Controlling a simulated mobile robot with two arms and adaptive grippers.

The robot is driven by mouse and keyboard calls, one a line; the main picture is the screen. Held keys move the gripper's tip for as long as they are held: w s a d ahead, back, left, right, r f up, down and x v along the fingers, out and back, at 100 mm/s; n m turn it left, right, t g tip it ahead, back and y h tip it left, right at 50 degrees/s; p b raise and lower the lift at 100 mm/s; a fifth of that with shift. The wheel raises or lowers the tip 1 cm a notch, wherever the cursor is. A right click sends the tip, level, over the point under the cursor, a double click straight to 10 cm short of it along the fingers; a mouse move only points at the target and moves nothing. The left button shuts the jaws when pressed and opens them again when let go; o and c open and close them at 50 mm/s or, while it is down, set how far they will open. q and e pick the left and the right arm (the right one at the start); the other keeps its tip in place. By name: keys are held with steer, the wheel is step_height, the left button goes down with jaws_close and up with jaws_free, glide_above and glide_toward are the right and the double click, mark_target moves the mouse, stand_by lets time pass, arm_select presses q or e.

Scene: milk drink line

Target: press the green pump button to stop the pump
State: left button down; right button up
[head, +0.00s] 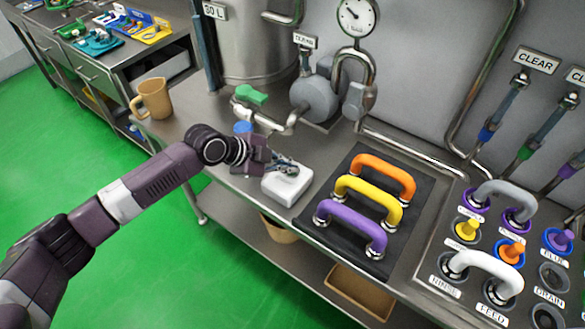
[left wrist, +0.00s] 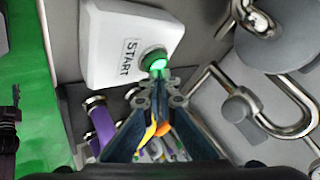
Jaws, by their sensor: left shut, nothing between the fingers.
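A white box (head: 287,186) stands on the steel bench, left of the black mat. In the left wrist view the white box (left wrist: 125,38) carries a START label and a round green button (left wrist: 152,58), with a bright green glow at its edge. My left gripper (head: 288,168) is over the box, shut and empty. In the left wrist view its closed fingertips (left wrist: 157,84) overlap the button's near edge; I cannot tell whether they touch it. The button is hidden by the gripper in the head view. My right gripper is not in view.
A pump (head: 314,98) with pipes and a gauge (head: 356,16) stands behind. A tan jug (head: 152,98) is at left. Orange, yellow and purple handles (head: 352,226) lie on a black mat (head: 343,262) to the right. A fitted panel with couplings (head: 510,252) is farther right.

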mark_target(289, 174)
arm_select(q)
steer(key=shift+f, duration=0.25)
stand_by(0.4)
steer(key=shift+r, duration=0.75)
step_height(289, 174, up, 6)
steer(key=p, duration=0.4)
steer(key=shift+p, duration=0.35)
